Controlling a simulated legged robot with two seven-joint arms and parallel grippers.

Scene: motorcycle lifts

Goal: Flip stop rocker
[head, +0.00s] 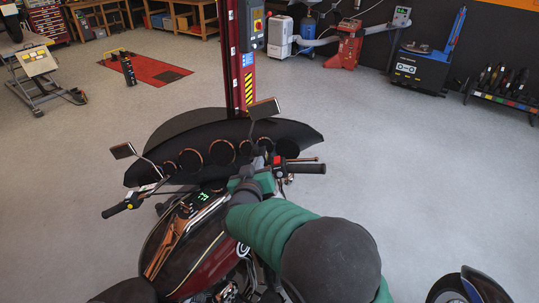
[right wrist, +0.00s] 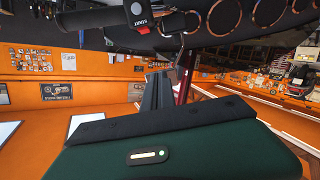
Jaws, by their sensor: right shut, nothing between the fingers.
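The motorcycle's right handlebar switch housing carries a red rocker (head: 279,161), just inboard of the black right grip (head: 306,169). In the right wrist view the housing is upside down at the top, with a white-lettered red switch (right wrist: 141,23) on it; its lettering is too small to read surely. My right gripper (head: 260,163) is shut and empty, close to the left of the red rocker in the head view; I cannot tell whether it touches. Its dark fingers (right wrist: 157,88) point towards the handlebar area in the right wrist view. My left gripper is not in view.
The black fairing (head: 165,130) with round gauges lies just ahead of the handlebar. Mirrors (head: 264,109) stick up on both sides. The red tank (head: 190,245) is below. A red lift column (head: 236,75) stands beyond.

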